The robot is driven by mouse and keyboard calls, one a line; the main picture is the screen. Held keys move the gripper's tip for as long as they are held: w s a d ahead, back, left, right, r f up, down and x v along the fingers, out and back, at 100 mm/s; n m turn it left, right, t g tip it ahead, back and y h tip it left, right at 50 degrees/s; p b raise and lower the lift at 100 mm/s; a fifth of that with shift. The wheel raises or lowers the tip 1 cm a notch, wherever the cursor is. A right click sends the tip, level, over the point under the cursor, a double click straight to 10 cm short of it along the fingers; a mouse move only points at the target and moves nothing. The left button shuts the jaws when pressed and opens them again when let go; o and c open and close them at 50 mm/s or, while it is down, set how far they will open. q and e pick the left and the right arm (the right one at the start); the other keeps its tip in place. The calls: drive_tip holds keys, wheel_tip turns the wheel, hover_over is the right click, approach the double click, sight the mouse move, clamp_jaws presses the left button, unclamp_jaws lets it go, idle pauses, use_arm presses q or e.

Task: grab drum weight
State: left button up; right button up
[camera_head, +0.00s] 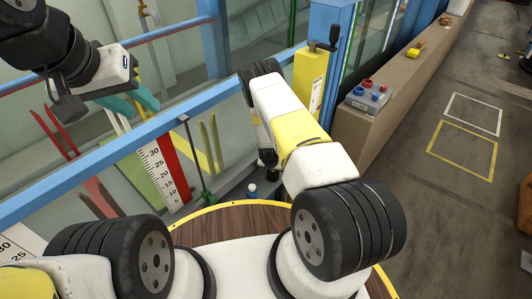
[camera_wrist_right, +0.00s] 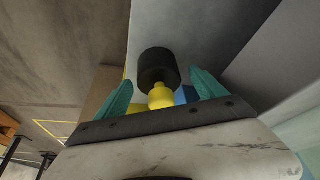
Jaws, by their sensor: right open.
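In the right wrist view a black cylinder with a rounded yellow part, which looks like the drum weight (camera_wrist_right: 157,67), shows between the teal fingers of my right gripper (camera_wrist_right: 162,80). These fingers are spread apart, with visible gaps on both sides of it. I cannot tell how far beyond the fingertips it lies. In the head view my right arm reaches forward and hides the right gripper and the weight. My left gripper (camera_head: 138,98), with teal fingers, hangs over the blue rail at upper left. Its fingers overlap in the picture, so its opening is unclear.
A blue rail (camera_head: 95,160) runs along the glass flume. A yellow post (camera_head: 310,78) with a dark crank stands beside a blue column. A brown ledge (camera_head: 385,85) carries a grey box with red and blue knobs (camera_head: 368,96). Open floor lies at right.

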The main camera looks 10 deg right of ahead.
drive_tip(key=shift+f, duration=0.1)
drive_tip(key=shift+c, duration=0.2)
clamp_jaws()
drive_tip(key=shift+w, duration=0.1)
drive_tip(key=shift+r, duration=0.2)
